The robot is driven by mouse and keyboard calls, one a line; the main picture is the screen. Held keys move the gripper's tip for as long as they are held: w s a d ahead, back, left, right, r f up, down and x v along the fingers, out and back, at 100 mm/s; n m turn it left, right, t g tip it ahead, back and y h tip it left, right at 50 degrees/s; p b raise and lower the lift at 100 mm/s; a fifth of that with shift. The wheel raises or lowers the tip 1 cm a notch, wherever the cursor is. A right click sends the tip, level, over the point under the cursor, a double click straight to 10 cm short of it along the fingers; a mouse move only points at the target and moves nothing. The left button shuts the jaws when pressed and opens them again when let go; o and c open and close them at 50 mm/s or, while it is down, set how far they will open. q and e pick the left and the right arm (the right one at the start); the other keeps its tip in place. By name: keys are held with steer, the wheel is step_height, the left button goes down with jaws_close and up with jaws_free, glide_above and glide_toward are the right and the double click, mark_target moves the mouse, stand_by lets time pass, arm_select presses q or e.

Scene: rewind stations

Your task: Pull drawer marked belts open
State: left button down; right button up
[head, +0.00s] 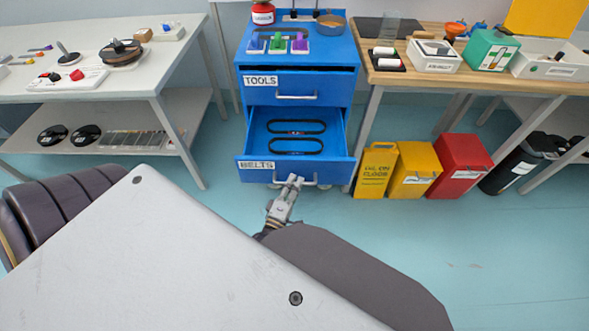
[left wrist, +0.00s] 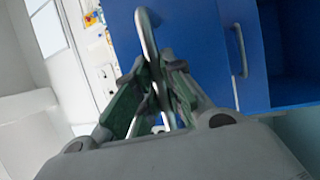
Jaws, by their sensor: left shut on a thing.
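The blue drawer marked BELTS (head: 254,166) is pulled out of the blue cabinet (head: 243,50), with two black belts (head: 297,127) lying flat inside. My left gripper (head: 292,183) is at the handle (head: 311,183) on the drawer's front. In the left wrist view my left gripper (left wrist: 158,70) has its fingers shut around the metal handle bar (left wrist: 147,35). The drawer marked TOOLS (head: 262,82) above looks nearly shut, with a dark gap along its top edge. My right gripper is not in view.
A yellow floor sign (head: 376,170), a yellow bin (head: 416,168) and a red bin (head: 461,165) stand right of the drawer. A white table (head: 150,80) is at left and a wooden bench (head: 480,75) at right. The floor in front is clear.

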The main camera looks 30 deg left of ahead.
arm_select(q)
steer(key=shift+f, duration=0.1)
steer(key=c, duration=1.5)
jaws_free()
steer(key=shift+s, duration=0.15)
steer(key=shift+v, duration=5.85)
